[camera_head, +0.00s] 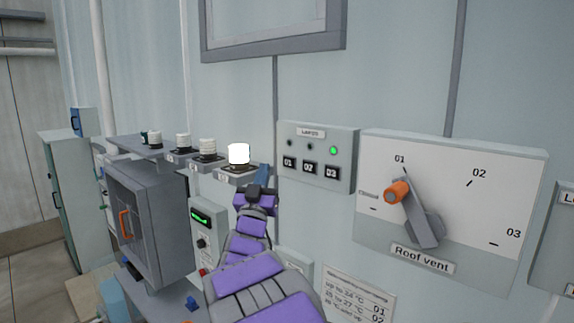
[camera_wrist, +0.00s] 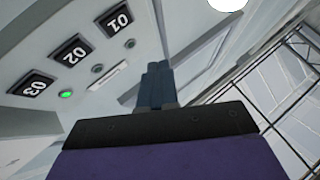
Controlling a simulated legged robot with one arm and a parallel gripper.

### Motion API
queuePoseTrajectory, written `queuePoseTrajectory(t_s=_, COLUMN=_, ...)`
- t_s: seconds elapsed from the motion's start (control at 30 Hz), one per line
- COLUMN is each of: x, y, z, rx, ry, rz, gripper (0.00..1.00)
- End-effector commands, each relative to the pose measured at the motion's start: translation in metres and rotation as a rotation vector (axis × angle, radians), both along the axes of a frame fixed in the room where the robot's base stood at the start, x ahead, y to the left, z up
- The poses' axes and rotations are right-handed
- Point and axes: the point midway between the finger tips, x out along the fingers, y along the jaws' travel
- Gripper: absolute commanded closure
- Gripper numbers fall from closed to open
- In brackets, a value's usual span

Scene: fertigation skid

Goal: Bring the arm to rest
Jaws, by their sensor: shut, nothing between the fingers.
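My arm, with purple and grey links, reaches up from the bottom middle of the head view. My gripper (camera_head: 262,176) is at its far end, just below and right of the bright white lamp (camera_head: 239,154). In the wrist view the blue-grey fingers of my gripper (camera_wrist: 156,80) lie together with nothing between them. They point toward the pale wall beside the panel with buttons 01, 02 and 03 (camera_wrist: 72,52). I cannot tell whether the fingers touch anything.
The LAMPS panel (camera_head: 317,160) has a green light lit above 03. The Roof vent dial (camera_head: 420,218) has an orange-tipped lever near 01. Several white-capped lamps stand on a shelf (camera_head: 122,146) at left. A grey cabinet (camera_head: 150,222) with an orange handle is left of my arm.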

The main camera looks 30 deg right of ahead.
Motion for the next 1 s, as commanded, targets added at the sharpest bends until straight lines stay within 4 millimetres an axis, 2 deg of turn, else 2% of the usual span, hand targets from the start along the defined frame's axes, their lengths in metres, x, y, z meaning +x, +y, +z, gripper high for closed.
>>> queuePoseTrajectory(t_s=0.33, x=0.0, y=0.0, z=-0.001, rx=0.0, ry=0.002, rz=0.002, gripper=1.0)
queuePoseTrajectory(t_s=0.47, x=0.003, y=0.004, z=-0.011, rx=0.024, ry=0.046, rz=0.035, gripper=1.0)
queuePoseTrajectory(t_s=0.57, x=0.008, y=0.014, z=-0.037, rx=0.075, ry=0.145, rz=0.103, gripper=1.0)
queuePoseTrajectory(t_s=0.67, x=0.009, y=0.031, z=-0.072, rx=0.143, ry=0.283, rz=0.195, gripper=1.0)
queuePoseTrajectory(t_s=0.77, x=0.004, y=0.052, z=-0.116, rx=0.218, ry=0.443, rz=0.282, gripper=1.0)
queuePoseTrajectory(t_s=0.87, x=-0.009, y=0.073, z=-0.163, rx=0.289, ry=0.609, rz=0.358, gripper=1.0)
queuePoseTrajectory(t_s=1.0, x=-0.044, y=0.104, z=-0.226, rx=0.385, ry=0.84, rz=0.446, gripper=1.0)
